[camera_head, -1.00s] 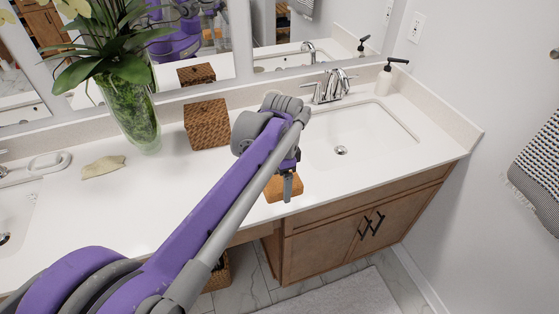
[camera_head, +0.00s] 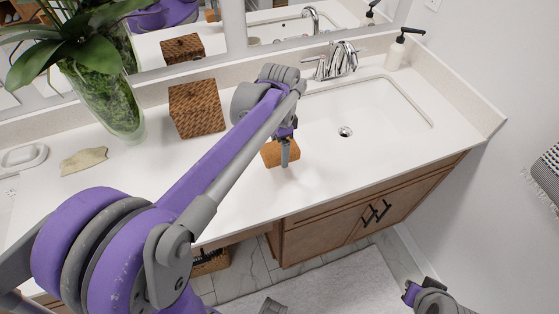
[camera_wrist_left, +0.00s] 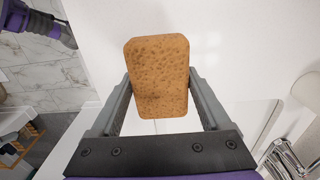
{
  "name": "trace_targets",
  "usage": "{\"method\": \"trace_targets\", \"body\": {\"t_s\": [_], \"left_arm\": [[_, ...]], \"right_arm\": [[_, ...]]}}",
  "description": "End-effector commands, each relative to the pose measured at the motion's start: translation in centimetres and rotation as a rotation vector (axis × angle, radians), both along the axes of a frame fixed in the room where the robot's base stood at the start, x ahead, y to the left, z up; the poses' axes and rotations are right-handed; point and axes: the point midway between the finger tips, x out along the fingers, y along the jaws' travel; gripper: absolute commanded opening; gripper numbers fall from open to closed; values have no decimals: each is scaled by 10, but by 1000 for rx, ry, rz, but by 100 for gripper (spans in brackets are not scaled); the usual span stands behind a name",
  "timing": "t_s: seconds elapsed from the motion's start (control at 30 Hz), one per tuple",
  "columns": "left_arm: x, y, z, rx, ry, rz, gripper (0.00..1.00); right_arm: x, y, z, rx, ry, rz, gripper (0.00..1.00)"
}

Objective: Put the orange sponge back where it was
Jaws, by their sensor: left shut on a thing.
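The orange sponge (camera_head: 279,154) is held in my left gripper (camera_head: 286,152), over the white counter left of the right-hand basin. In the left wrist view the sponge (camera_wrist_left: 158,70) is upright between the two grey fingers, which close on its sides. I cannot tell whether its lower edge touches the counter. A purple and grey part of my right arm (camera_head: 430,298) shows at the bottom right of the head view. Its fingers are not clear, so its opening cannot be told.
A woven brown box (camera_head: 196,108) stands behind the sponge, left of the faucet (camera_head: 337,60). A glass vase with a plant (camera_head: 105,100) stands further left, near a beige stone-like piece (camera_head: 83,160) and a soap dish (camera_head: 24,156). A soap pump (camera_head: 397,53) is behind the basin (camera_head: 375,110).

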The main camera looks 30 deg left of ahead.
Motion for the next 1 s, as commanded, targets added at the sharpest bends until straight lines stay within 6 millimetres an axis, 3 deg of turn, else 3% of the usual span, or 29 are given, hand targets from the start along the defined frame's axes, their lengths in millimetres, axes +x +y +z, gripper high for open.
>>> {"method": "trace_targets", "body": {"t_s": [0.43, 0.87, 0.9, 1.0], "left_arm": [[0, 0, -56, 0, 0, 0, 28], [0, 0, -63, 0, 0, 0, 28], [0, 0, -63, 0, 0, 0, 84], [0, 0, -62, 0, 0, 0, 100]], "right_arm": [[-1, 0, -5, 0, 3, 0, 0], [-2, 0, -8, 0, 5, 0, 0], [-2, 0, -8, 0, 5, 0, 0], [-2, 0, -8, 0, 4, 0, 0]]}}
